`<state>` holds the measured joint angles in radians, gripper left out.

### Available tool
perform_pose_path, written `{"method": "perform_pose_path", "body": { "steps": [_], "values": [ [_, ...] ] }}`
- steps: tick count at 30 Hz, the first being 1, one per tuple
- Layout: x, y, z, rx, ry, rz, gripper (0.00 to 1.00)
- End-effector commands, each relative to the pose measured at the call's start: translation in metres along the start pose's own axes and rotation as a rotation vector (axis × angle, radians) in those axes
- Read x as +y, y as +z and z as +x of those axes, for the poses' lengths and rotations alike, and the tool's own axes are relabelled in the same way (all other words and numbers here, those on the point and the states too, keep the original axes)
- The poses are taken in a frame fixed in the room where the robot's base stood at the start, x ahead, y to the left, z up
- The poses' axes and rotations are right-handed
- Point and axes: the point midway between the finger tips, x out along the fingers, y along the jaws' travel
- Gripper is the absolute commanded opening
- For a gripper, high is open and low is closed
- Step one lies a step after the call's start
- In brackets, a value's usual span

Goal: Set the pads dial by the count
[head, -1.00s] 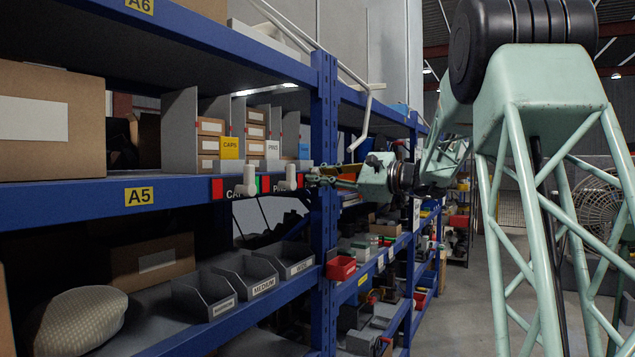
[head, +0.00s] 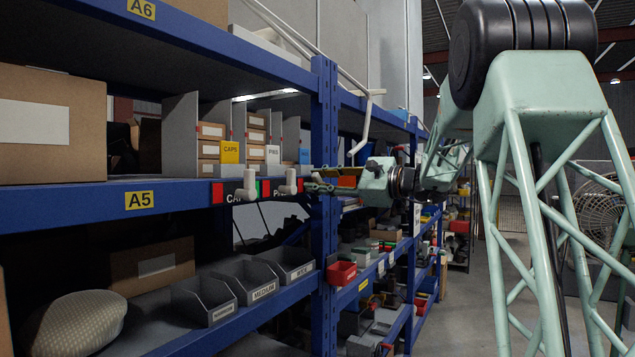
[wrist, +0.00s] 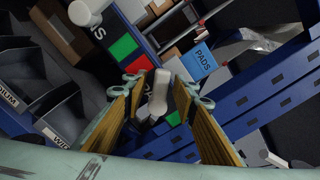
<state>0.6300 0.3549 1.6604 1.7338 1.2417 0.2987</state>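In the wrist view, a white dial handle (wrist: 158,94) stands between the two fingers of my gripper (wrist: 161,86), below and left of the blue PADS card (wrist: 203,62). The fingers are apart, one on each side of the handle; whether either touches it I cannot tell. A green patch (wrist: 174,119) shows beside the handle, and its label is mostly hidden. In the head view, my gripper (head: 318,187) is at the rail by the blue upright, right of two other white dials, the CAPS dial (head: 249,185) and its neighbour (head: 291,182). The dial at my gripper is hidden there.
The blue upright (head: 325,130) stands close to my gripper. Grey bins (head: 255,279) marked MEDIUM and WIDE sit on the shelf below. Boxes behind the CAPS card (head: 230,152) fill the compartments. A neighbouring dial (wrist: 85,12) and a red patch (wrist: 108,72) are near my fingers.

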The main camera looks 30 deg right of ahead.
Motion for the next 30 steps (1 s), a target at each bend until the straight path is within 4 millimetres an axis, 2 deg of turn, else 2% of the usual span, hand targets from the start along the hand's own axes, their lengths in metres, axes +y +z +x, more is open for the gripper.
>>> {"method": "perform_pose_path", "body": {
  "steps": [11,30],
  "values": [
    [-0.001,0.000,-0.012,0.001,-0.001,0.000,0.26],
    [0.000,-0.001,-0.086,0.002,-0.001,0.001,0.26]
  ]
}}
